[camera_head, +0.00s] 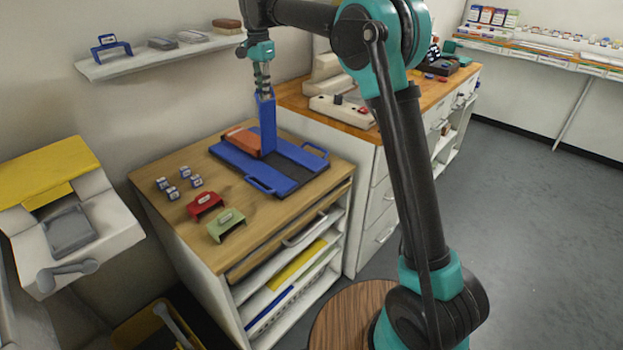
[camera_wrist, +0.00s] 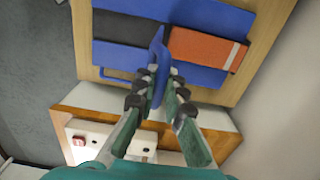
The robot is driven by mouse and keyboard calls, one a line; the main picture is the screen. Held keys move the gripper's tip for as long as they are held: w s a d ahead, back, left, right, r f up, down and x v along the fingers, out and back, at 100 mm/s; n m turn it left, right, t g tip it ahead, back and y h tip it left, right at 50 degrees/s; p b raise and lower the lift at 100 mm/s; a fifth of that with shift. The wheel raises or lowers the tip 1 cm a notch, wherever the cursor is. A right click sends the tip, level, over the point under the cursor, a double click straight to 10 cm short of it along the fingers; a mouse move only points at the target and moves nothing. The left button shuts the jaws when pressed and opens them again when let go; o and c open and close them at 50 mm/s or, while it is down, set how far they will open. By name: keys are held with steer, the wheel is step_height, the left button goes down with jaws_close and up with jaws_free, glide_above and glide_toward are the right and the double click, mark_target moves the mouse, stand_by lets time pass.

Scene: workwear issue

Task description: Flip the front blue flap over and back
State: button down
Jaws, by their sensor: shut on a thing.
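The blue flap (camera_head: 267,130) stands upright on a blue folding board (camera_head: 288,183) on the wooden-topped cabinet. My gripper (camera_head: 263,88) is above it, shut on its upper end. In the wrist view the flap (camera_wrist: 158,62) appears nearly edge-on, between the fingertips of my gripper (camera_wrist: 161,78). A flat orange piece (camera_head: 240,137) with a pale stripe near one end lies on the board beside the flap. It also shows in the wrist view (camera_wrist: 205,47). A dark strip (camera_head: 285,165) lies bare on the other side.
Red (camera_head: 205,204) and green (camera_head: 226,224) bracket-like pieces and several small blue-and-white blocks (camera_head: 172,192) sit left of the board. A wall shelf (camera_head: 155,56) is behind. A wooden-topped counter (camera_head: 345,122) with a pale machine (camera_head: 338,107) adjoins at right.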

steer(key=shift+s+d+f, duration=0.85)
steer(key=shift+s+d, duration=1.15)
steer(key=shift+d, duration=0.55)
glide_above(314, 187)
steer(key=shift+w+a+f, duration=0.1)
steer(key=shift+f, duration=4.35)
steer(key=shift+a+f, duration=0.1)
steer(key=shift+f, duration=4.3)
steer(key=shift+d+f, duration=0.15)
steer(key=shift+f, duration=2.35)
steer(key=c, duration=1.8)
jaws_free()
